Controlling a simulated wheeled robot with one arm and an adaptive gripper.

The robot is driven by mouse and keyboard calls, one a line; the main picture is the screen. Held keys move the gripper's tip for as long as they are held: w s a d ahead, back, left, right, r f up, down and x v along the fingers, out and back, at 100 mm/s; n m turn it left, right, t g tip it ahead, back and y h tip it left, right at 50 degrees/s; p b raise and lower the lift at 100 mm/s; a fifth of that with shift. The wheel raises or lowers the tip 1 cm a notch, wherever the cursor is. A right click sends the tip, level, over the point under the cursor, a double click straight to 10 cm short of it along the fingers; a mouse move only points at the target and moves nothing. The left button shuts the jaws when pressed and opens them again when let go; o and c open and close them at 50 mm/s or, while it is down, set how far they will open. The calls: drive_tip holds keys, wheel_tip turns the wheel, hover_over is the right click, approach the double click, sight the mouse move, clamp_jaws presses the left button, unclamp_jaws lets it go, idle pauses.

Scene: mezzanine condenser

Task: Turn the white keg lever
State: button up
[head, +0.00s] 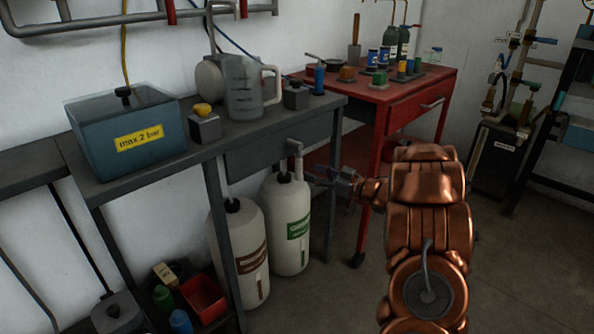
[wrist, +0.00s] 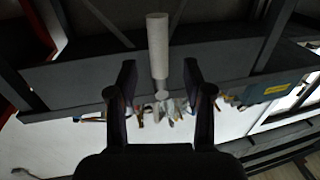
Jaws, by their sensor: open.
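Two white kegs stand under the grey bench, one with a brown label (head: 238,258) and one with a green label (head: 288,215). A pale, bent lever (head: 295,148) shows above the green-labelled keg, at the bench's front edge. My gripper (head: 320,178) is at the end of my copper arm, just right of that keg's top and below the lever. In the wrist view my gripper (wrist: 160,85) is open, with a finger on each side of a pale cylindrical handle (wrist: 157,45), which looks like the lever. I cannot tell whether either finger touches it.
The grey bench (head: 262,127) holds a blue tank (head: 128,133) and a clear jug (head: 243,88). A red cart (head: 385,93) stands behind my gripper. A red bin (head: 203,298) sits low at the left.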

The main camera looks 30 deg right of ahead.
sight(299, 167)
drive_tip(key=shift+b+x, duration=0.55)
drive_tip(key=shift+x, duration=2.65)
clamp_jaws()
